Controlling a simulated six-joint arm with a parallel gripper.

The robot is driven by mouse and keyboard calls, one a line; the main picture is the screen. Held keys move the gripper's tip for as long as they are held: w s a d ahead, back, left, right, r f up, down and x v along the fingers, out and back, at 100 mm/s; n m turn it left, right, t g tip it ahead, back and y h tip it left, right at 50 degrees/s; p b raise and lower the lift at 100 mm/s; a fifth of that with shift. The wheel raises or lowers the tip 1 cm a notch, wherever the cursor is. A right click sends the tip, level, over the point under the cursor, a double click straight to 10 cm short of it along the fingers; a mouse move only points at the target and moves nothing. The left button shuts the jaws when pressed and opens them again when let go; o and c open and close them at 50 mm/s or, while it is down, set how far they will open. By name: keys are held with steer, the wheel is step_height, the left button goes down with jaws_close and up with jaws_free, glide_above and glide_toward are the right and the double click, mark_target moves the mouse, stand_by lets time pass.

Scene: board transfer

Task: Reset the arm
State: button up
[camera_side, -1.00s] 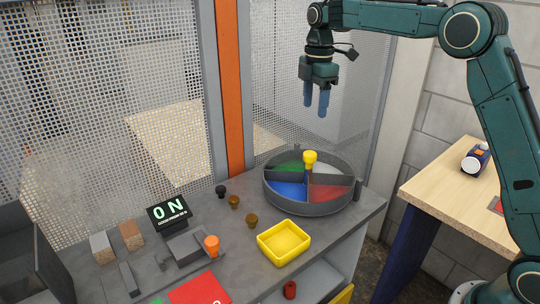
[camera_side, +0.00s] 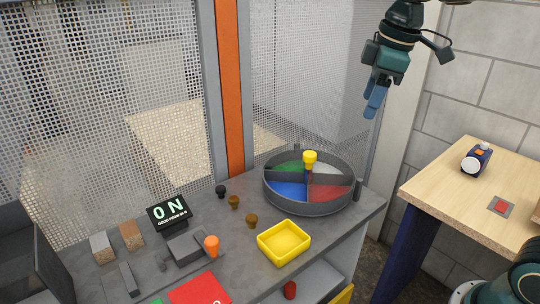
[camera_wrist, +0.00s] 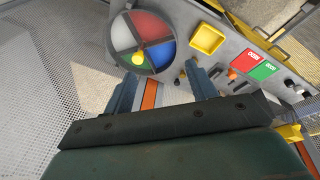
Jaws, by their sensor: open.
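My gripper (camera_side: 376,103) hangs in the air at the upper right of the side view, above and to the right of the round tray, touching nothing. Its blue fingers point down and slightly left. In the wrist view, my gripper (camera_wrist: 163,92) has its two fingers apart with nothing between them.
A wooden table (camera_side: 445,190) at right holds a small device (camera_side: 476,159) and a red button (camera_side: 501,206). Mesh fencing stands behind.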

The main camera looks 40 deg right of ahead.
steer(key=s+a+f+m+t, duration=0.1)
steer(key=s+f+m, duration=0.3)
steer(key=s, duration=0.5)
steer(key=s+a+f+m+t, duration=0.1)
steer(key=s+f+m+t, duration=0.15)
steer(key=s, duration=0.65)
steer(key=w+d+r+g, duration=0.1)
steer(key=w+r+g, duration=0.1)
steer(key=w+r, duration=0.45)
steer(key=n+g, duration=0.2)
steer(key=g, duration=0.2)
glide_above(310, 153)
step_height(310, 153, down, 8)
steer(key=shift+r, duration=0.2)
steer(key=shift+f, duration=0.15)
steer(key=shift+f, duration=6.8)
